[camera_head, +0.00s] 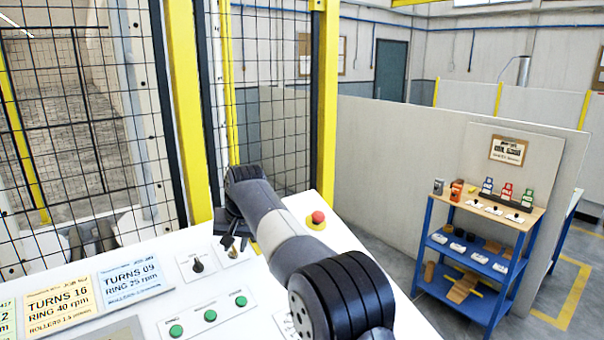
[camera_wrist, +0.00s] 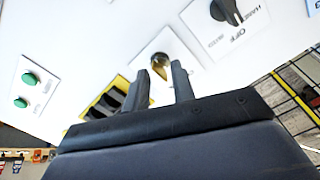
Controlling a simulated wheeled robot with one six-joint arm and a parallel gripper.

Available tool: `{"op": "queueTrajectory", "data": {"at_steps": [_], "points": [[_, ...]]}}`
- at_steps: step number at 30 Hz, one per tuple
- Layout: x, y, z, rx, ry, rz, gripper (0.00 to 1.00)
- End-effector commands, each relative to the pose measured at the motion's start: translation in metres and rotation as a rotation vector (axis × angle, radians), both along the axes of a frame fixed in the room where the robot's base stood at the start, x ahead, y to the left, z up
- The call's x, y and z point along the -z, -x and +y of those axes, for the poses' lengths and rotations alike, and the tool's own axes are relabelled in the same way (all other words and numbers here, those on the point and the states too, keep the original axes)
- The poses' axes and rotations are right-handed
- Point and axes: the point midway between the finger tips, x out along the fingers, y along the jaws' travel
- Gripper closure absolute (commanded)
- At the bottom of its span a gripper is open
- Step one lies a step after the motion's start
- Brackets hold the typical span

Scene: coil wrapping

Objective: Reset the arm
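My gripper (camera_wrist: 161,70) is over the white control panel (camera_wrist: 75,60), with its two dark fingers apart. In the wrist view a round brass-and-black key switch (camera_wrist: 160,60) shows just beyond and between the fingertips. I see a gap between the fingers, with a yellowish part of the switch in it. Whether a fingertip touches the switch I cannot tell. In the head view my gripper (camera_head: 229,241) is low over the panel's back part, beside a black rotary selector (camera_head: 197,265). The selector (camera_wrist: 226,10) also shows at the top right of the wrist view.
A red emergency stop (camera_head: 318,217) on a yellow base stands right of my arm. Green buttons (camera_head: 210,315) and job cards (camera_head: 131,280) are on the panel's front part. A mesh fence (camera_head: 75,110) rises behind the panel. A blue shelf (camera_head: 470,255) stands at the right.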

Motion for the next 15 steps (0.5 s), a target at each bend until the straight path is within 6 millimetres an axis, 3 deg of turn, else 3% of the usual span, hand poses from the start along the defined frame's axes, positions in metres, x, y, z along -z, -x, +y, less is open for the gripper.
{"op": "queueTrajectory", "data": {"at_steps": [15], "points": [[0.0, 0.0, -0.0004, 0.377, -0.135, 0.102, 0.76]]}}
